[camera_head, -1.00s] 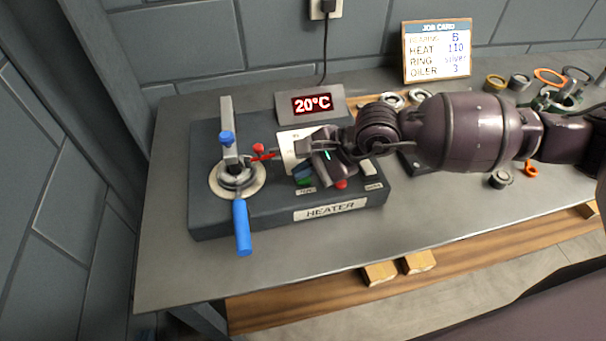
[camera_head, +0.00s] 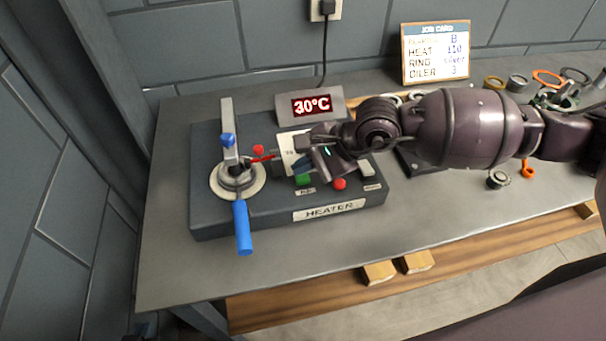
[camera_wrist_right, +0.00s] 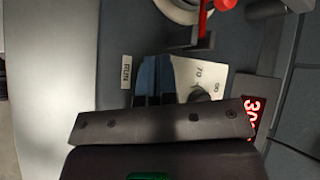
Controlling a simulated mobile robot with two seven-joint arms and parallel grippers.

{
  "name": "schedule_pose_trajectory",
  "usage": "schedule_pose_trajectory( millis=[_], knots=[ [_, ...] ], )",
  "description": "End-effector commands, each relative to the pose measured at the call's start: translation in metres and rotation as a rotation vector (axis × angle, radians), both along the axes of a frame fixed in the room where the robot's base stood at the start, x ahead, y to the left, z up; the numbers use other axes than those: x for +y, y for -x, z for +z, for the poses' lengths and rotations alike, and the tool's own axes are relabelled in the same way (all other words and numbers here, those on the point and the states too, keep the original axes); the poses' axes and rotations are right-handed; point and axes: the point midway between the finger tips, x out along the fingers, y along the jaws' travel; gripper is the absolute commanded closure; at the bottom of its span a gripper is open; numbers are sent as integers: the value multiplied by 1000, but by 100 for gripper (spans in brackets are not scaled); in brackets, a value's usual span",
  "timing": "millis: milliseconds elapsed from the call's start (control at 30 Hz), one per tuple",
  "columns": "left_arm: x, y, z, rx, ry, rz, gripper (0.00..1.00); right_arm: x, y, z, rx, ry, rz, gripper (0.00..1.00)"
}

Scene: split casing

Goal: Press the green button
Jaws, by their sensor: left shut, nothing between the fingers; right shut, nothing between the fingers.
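The green button (camera_head: 303,180) sits on the front of the dark heater base (camera_head: 258,215), left of a red button (camera_head: 339,184). My right gripper (camera_head: 299,168) is shut and empty, with its dark bluish fingertips just above and behind the green button in the head view. Whether they touch it, I cannot tell. In the right wrist view the shut fingertips (camera_wrist_right: 155,65) lie beside the RUN label (camera_wrist_right: 126,72) and hide the green button. The display (camera_head: 311,104) reads 30°C. My left gripper is not in view.
A clamp with a blue handle (camera_head: 242,228) stands at the heater's left. A dial plate (camera_wrist_right: 214,77) lies beside the fingertips. The job card (camera_head: 436,53) and several rings are at the back right.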

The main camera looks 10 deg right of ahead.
Motion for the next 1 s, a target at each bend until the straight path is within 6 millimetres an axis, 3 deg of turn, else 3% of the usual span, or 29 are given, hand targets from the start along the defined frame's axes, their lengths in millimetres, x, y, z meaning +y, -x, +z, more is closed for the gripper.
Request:
schedule_pose_trajectory(
  millis=[433, 1000],
  knots=[
    [1, 5, 1, 7, 0, 3, 100, 0, 0, 4, 0, -1, 1, 100],
    [0, -6, 30, -26, 0, 1, 100, 0, 0, 49, -1, -1, 1, 100]
  ],
)
